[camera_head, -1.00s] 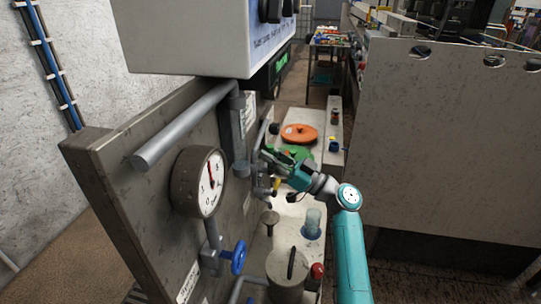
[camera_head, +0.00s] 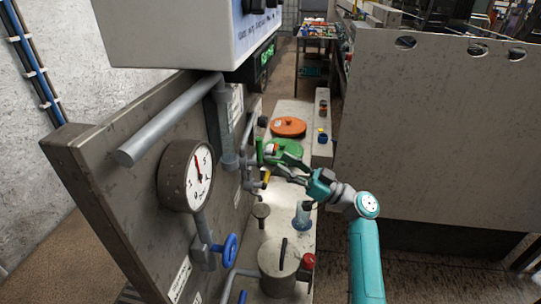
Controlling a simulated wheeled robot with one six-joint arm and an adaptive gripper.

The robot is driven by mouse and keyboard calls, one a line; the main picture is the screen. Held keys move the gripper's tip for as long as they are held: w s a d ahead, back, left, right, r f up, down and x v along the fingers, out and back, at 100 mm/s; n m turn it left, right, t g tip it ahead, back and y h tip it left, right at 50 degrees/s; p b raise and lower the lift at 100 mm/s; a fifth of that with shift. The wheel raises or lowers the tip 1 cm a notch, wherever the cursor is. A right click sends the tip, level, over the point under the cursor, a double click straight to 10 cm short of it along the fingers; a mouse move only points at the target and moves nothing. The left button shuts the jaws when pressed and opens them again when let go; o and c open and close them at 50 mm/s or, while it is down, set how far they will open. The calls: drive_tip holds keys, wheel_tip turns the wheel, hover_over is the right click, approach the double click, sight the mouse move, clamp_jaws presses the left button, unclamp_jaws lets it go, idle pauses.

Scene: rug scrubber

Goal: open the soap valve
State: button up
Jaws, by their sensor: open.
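Several valves are on the pipework of the grey panel, and I cannot tell by any label which one is the soap valve. A small green handle (camera_head: 259,150) stands upright on the pipe beside the panel. A small yellow handle (camera_head: 266,176) is just below it. A blue handwheel (camera_head: 229,250) is on the pipe under the pressure gauge (camera_head: 186,175). My gripper (camera_head: 279,166) is open, a little right of the green and yellow handles. Its fingers point left toward the pipe and look empty. Whether a fingertip touches anything is too small to tell.
An orange lid (camera_head: 288,127) and a green lid (camera_head: 284,147) lie on the machine top behind my gripper. A large grey panel (camera_head: 430,140) bounds the right side.

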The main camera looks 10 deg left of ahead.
drive_tip(key=shift+v, duration=1.75)
drive_tip(key=v, duration=0.9)
drive_tip(key=shift+d, duration=0.1)
